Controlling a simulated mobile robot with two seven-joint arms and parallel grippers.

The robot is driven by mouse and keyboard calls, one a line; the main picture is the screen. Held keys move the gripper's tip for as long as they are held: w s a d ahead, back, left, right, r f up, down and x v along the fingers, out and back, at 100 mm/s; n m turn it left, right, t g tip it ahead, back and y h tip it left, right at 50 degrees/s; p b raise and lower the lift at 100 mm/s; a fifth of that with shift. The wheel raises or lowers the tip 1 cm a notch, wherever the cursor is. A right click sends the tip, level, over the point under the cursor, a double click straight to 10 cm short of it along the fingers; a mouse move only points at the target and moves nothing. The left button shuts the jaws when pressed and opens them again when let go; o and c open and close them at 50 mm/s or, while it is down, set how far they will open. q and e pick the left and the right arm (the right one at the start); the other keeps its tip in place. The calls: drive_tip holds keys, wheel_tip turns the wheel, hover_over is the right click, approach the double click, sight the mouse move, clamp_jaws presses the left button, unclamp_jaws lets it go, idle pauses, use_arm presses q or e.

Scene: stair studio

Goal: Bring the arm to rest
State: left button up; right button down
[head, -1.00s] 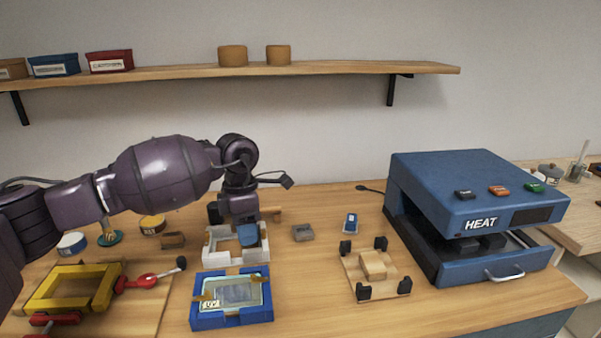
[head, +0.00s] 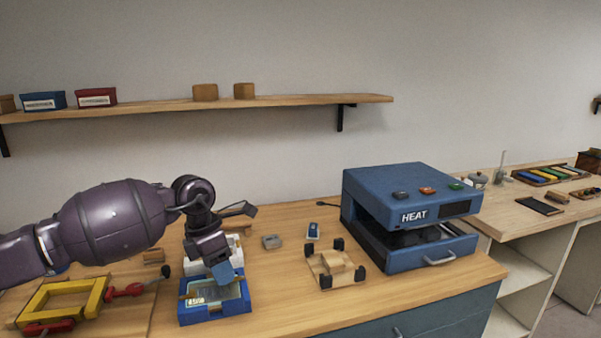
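My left gripper (head: 222,262) points down over the blue tray (head: 216,313), which holds a pale framed panel (head: 207,293). A light-blue piece (head: 229,272) shows at its tip, but I cannot tell whether it is part of the gripper or something held. The fingers are too small and covered to show whether they are open or shut. My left arm comes in from the left edge across the bench. My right gripper is not in view.
A white frame (head: 236,243) stands behind the blue tray. A yellow frame with red clamps (head: 68,296) lies left. A wooden fixture with black corner posts (head: 320,272) and the blue HEAT press (head: 395,190) stand right. A shelf (head: 280,103) runs above.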

use_arm(q)
drive_tip(key=s+d+r+n+t+h, duration=0.1)
drive_tip(key=d+r+n+t+h, duration=0.2)
drive_tip(key=d+r+n+h, duration=0.85)
drive_tip(key=s+a+f+n+t+y, duration=0.1)
drive_tip(key=a+f+n+t+y, duration=0.35)
drive_tip(key=n, duration=0.45)
drive_tip(key=s+a+f+n+t+y, duration=0.1)
drive_tip(key=a+f+n+t, duration=0.3)
drive_tip(key=f+n, duration=0.45)
drive_tip(key=s+a+f+n+t+y, duration=0.25)
drive_tip(key=f+n+t, duration=0.35)
drive_tip(key=n, duration=0.4)
drive_tip(key=s+a+f+n+g+y, duration=0.2)
drive_tip(key=s+a+f, duration=0.2)
drive_tip(key=s+f, duration=0.3)
drive_tip(key=s+a+f+n+g+y, duration=0.1)
drive_tip(key=s+a+f+n+y, duration=0.1)
drive_tip(key=s+f, duration=0.6)
drive_tip(key=s+a+f+n+g+y, duration=0.2)
drive_tip(key=s+a+f+n, duration=0.2)
drive_tip(key=s, duration=0.6)
wheel_tip(320, 180, down, 4)
drive_tip(key=shift+s+a+r+g, duration=0.15)
drive_tip(key=shift+s+a+g, duration=0.2)
drive_tip(key=shift+a, duration=0.65)
